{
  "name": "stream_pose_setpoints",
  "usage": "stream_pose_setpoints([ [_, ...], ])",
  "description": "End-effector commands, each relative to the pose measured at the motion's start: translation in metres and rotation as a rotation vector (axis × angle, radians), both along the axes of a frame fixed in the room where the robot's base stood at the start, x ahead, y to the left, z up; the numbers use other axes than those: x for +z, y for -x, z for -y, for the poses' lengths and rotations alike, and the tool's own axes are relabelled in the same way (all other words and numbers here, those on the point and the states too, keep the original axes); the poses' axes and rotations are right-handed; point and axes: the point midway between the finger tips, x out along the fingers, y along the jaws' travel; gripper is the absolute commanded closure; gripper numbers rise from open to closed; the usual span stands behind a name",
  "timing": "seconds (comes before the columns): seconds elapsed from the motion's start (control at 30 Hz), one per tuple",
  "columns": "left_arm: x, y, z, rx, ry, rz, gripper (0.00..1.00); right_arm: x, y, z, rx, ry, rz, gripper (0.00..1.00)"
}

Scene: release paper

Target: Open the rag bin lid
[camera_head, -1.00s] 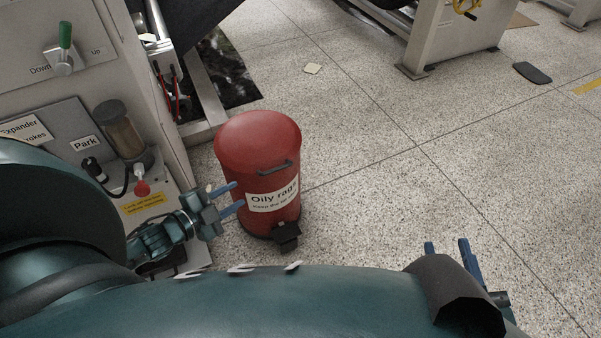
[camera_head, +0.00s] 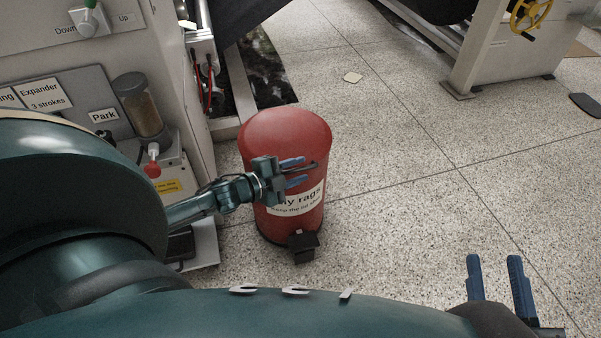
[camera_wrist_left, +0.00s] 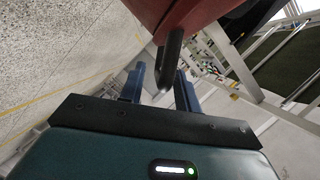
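The red rag bin (camera_head: 287,215) stands on the floor with its domed lid (camera_head: 285,130) down. A label reading about rags is on its front, partly covered by my left gripper. My left gripper (camera_head: 300,171) is at the front of the lid, fingers apart around the height of the dark lid handle (camera_head: 314,166). In the left wrist view the handle (camera_wrist_left: 171,60) shows close to the open blue fingers (camera_wrist_left: 160,84), seemingly between them; contact cannot be told. My right gripper (camera_head: 497,278) is open and empty at the lower right, away from the bin.
A black foot pedal (camera_head: 303,246) sticks out at the bin's base. A grey machine cabinet (camera_head: 175,75) with a Park label stands close left of the bin. Another machine (camera_head: 505,60) stands at the back right.

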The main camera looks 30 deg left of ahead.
Motion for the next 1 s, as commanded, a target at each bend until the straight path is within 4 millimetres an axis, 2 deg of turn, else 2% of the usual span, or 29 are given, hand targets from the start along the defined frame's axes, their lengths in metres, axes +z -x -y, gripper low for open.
stream_pose_setpoints([
  [0.17, -0.0032, -0.0116, 0.0043, 0.001, 0.0, 0.0, 0.67, -0.0003, -0.0007, -0.001, 0.005, -0.014, 0.0, 0.64],
  [0.47, -0.0031, -0.0129, 0.0051, 0.001, 0.0, -0.002, 0.67, 0.0001, -0.0007, -0.0012, 0.007, -0.016, -0.003, 0.64],
  [0.87, -0.0031, -0.0126, 0.0052, 0.001, 0.0, -0.002, 1.0, 0.0007, -0.0004, -0.0012, 0.008, -0.015, 0.001, 0.64],
  [1.0, -0.0032, -0.0125, 0.0052, 0.001, 0.0, -0.002, 1.0, 0.0008, -0.0004, -0.0012, 0.007, -0.014, 0.002, 0.64],
])
